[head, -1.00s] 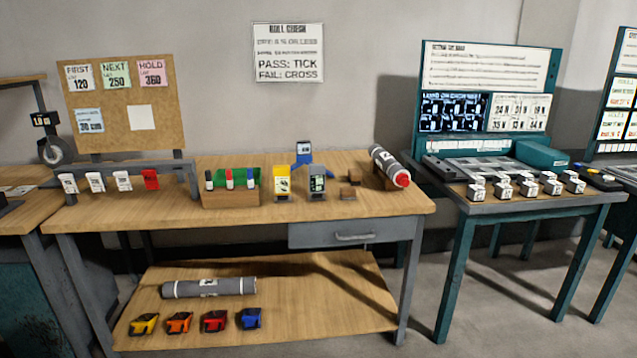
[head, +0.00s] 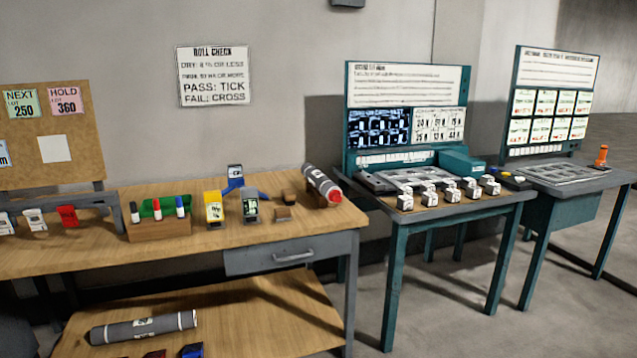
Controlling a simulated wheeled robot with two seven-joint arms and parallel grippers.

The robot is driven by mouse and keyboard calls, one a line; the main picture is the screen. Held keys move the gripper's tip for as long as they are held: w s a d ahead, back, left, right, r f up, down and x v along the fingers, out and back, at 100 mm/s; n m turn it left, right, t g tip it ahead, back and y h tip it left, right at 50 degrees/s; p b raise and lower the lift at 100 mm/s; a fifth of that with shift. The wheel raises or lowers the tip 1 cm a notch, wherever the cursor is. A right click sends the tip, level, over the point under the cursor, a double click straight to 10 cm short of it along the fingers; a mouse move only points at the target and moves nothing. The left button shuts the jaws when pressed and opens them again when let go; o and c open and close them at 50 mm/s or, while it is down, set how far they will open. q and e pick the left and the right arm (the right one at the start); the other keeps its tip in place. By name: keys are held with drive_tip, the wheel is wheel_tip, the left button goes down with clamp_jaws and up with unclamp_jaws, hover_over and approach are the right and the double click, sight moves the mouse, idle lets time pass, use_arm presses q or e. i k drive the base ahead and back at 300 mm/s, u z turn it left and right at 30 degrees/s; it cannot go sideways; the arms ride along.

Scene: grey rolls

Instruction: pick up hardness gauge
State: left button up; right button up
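Three small handheld devices stand on the wooden bench. One is a yellow device (head: 213,209) with a pale face, one is a dark grey device (head: 250,208) with a light screen, and one is a blue device (head: 234,182) with a small display, behind them. I cannot read a label that says which is the hardness gauge. All three are apart from any gripper. Neither of my grippers is in view.
A grey roll (head: 319,182) with a red end rests at the bench's right, by wooden blocks (head: 283,213). A pen holder (head: 160,229) stands left of the devices. Another roll (head: 143,328) lies on the lower shelf. Teal tables (head: 450,207) stand right. The bench front is clear.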

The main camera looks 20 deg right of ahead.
sight(249, 196)
drive_tip(key=z, duration=0.1)
drive_tip(key=i, duration=1.15)
drive_tip(key=u, duration=0.05)
